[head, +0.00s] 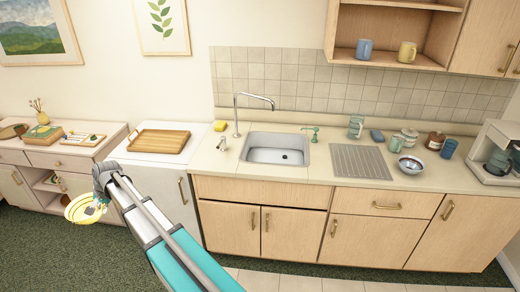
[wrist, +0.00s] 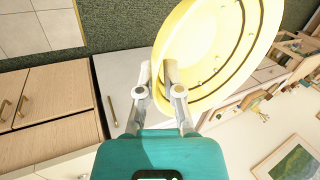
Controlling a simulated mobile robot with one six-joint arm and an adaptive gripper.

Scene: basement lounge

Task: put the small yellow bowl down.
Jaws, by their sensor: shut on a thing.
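The small yellow bowl (head: 74,210) is at the left of the head view, held in the air in front of the low cabinets, above the dark green carpet. My gripper (head: 102,203) is shut on its rim at the near right side. In the wrist view the bowl (wrist: 208,50) fills the upper middle. There my gripper (wrist: 164,72) has both fingers closed on the bowl's edge. No surface touches the bowl from below in either view. The arm hides part of the cabinet fronts.
A wooden tray (head: 158,141) lies on the white counter section. A low sideboard (head: 75,161) at left carries books and a vase.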

